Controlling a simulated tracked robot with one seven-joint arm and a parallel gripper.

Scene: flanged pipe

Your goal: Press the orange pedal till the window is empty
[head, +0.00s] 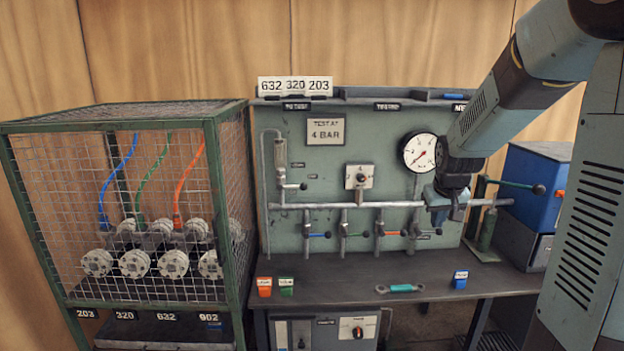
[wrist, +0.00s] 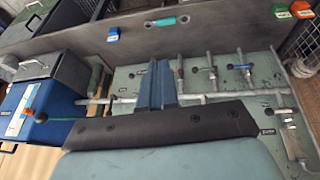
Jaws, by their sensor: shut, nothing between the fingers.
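I see no clear pedal. A small orange block (head: 264,287) with a white label sits at the left front of the bench; I cannot tell whether it is the pedal. It also shows at the top right of the wrist view (wrist: 300,8). An upright glass tube (head: 281,155) at the panel's left may be the window; its contents are too small to tell. My gripper (head: 447,214) is in front of the panel's right part, below the gauge, well right of the orange block. Its blue fingers (wrist: 154,84) are shut and empty in the wrist view.
A mesh cage (head: 140,250) with flanged pipes and coloured hoses stands left. A pipe (head: 340,206) with valve levers crosses the panel. Green and blue blocks (head: 460,279) and a teal handle (head: 400,288) are on the bench (head: 350,285). A blue box (head: 535,180) stands right.

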